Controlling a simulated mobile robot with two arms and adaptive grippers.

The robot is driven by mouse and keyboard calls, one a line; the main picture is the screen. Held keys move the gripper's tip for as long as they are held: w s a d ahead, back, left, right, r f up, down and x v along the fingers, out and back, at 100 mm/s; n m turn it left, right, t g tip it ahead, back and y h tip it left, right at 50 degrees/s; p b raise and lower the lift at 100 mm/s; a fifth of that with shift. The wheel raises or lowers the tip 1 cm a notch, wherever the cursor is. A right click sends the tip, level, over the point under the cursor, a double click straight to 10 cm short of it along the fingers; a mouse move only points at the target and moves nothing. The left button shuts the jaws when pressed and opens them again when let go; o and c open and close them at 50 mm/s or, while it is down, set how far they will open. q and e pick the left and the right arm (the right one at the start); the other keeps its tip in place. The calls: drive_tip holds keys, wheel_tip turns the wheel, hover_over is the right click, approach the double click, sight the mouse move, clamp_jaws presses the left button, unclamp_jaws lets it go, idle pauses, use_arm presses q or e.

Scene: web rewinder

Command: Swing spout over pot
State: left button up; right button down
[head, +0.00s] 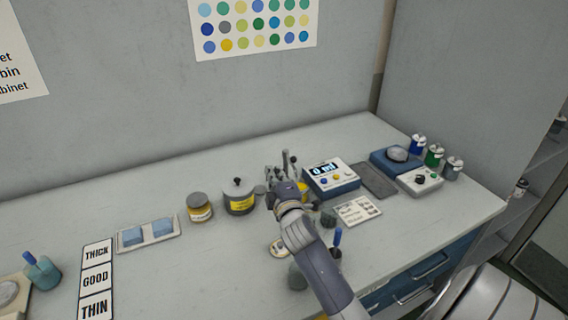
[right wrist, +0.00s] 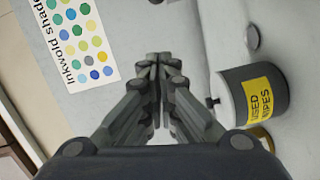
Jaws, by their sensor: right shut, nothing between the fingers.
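My right gripper (head: 278,173) is shut and empty. In the right wrist view the closed fingers (right wrist: 158,62) point at the grey wall, apart from everything. A small grey disc (right wrist: 252,36) shows at the upper right there; I cannot tell what it is. My left gripper is not in view.
A used wipes can (head: 240,198) and a yellow-labelled jar (head: 199,208) stand left of the gripper. A blue-and-white meter (head: 331,178) reading 0 ml stands close on the right. A card (head: 357,210) and a blue-handled tool (head: 337,238) lie near my arm.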

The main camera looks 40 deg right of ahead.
sight(292, 164)
drive_tip(key=w+d, duration=0.1)
drive_tip(key=d+p, duration=0.1)
drive_tip(key=d, duration=0.1)
drive_tip(key=w+d+f, duration=0.1)
drive_tip(key=d, duration=0.1)
drive_tip(key=shift+w+d, duration=0.15)
drive_tip(key=shift+w, duration=0.15)
drive_tip(key=shift+s+d+r+p, duration=0.1)
drive_tip(key=shift+s+d+p, duration=0.25)
drive_tip(key=shift+d, duration=0.2)
drive_tip(key=shift+s+d+p, duration=0.2)
drive_tip(key=shift+d+p, duration=0.15)
drive_tip(key=shift+d, duration=0.2)
